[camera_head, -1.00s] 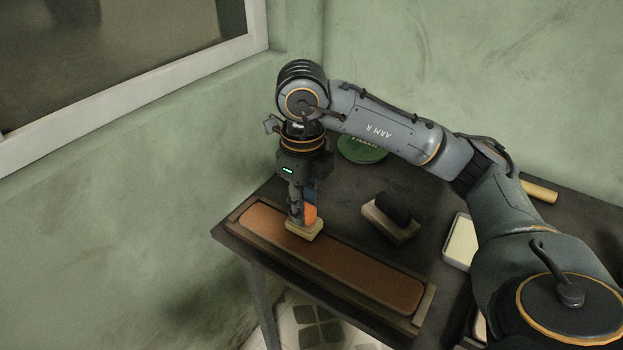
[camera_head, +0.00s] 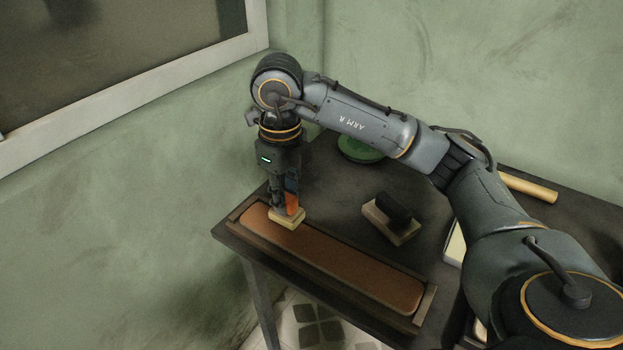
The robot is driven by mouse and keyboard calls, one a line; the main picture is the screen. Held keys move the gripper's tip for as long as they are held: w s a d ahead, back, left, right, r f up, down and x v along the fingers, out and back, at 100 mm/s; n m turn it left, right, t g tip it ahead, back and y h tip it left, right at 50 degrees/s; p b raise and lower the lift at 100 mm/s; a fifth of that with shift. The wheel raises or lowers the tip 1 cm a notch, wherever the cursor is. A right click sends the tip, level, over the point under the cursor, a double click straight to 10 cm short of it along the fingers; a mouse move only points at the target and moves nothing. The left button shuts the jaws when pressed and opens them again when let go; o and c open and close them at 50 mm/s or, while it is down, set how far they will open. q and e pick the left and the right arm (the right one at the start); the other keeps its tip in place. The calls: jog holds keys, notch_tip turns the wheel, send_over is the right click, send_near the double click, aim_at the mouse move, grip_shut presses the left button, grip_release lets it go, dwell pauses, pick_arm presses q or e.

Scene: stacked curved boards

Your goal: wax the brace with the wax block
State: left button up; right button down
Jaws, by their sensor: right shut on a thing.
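The brace, a long reddish-brown board with rounded ends (camera_head: 345,265), lies in a wooden holder along the table's front-left edge. My right gripper (camera_head: 283,203) points down over the far left part of the board. It is shut on the pale yellow wax block (camera_head: 287,219), whose lower face appears to rest on the board; exact contact is hard to tell. Orange and blue parts show beside the fingers. My left gripper is not in view.
A block with a black handle (camera_head: 394,216) sits on the dark table (camera_head: 335,197) right of the board. A green round tin (camera_head: 360,149) stands behind, partly under my arm. A tan roll (camera_head: 527,187) lies at right. A wall borders the left.

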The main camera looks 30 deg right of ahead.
jog(key=shift+w, duration=0.15)
jog(key=shift+w+a+f, duration=0.1)
jog(key=shift+w+a, duration=0.25)
jog(key=shift+w, duration=0.35)
jog(key=shift+w+a, duration=0.3)
jog(key=shift+w, duration=0.35)
jog(key=shift+w+a, duration=0.35)
jog(key=shift+w, duration=0.45)
jog(key=shift+w+a, duration=0.3)
jog(key=shift+w, duration=0.5)
jog(key=shift+r, duration=0.2)
jog(key=shift+r+p, duration=0.65)
jog(key=shift+r, duration=0.05)
